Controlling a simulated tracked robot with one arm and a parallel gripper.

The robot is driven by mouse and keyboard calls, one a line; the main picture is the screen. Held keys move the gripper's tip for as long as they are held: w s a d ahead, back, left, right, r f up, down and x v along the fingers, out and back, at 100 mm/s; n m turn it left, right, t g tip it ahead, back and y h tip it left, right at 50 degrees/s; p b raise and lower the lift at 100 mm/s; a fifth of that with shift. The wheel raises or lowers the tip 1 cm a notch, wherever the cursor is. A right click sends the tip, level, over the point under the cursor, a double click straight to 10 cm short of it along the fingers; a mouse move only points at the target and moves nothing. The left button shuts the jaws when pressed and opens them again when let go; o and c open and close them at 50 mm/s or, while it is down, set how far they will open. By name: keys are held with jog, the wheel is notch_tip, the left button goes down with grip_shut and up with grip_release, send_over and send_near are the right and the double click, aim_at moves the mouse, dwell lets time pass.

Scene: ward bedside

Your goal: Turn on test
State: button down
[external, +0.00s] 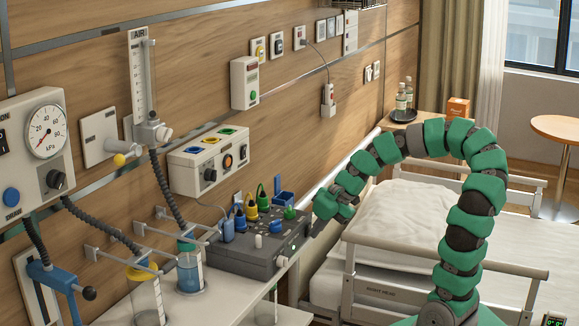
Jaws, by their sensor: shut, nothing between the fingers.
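No label reading "test" is legible in this view. My gripper (316,228) is shut and empty. It points down and left beside the right end of a dark grey console (232,264) on the bedside shelf. The console carries blue, yellow and green plugs on top, a white knob (281,261) and small controls on its right face; I cannot tell if the gripper touches it. A smaller wall box (245,82) has a green button.
A suction gauge (45,132) and an air flowmeter (140,75) hang on the wall at left, with hoses and jars below. The bed with its rail (440,262) lies at right. A bedside cabinet (405,123) holds bottles and an orange box.

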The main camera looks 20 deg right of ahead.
jog(key=shift+r, duration=0.1)
jog(key=shift+r+p, duration=0.55)
jog(key=shift+r, duration=0.25)
jog(key=shift+d, duration=0.15)
jog(key=s+d+r, duration=0.3)
jog(key=d+r, duration=0.5)
jog(key=shift+s+d+r, duration=0.15)
jog(key=shift+s+d, duration=0.05)
jog(key=shift+s, duration=0.05)
dwell(0.5)
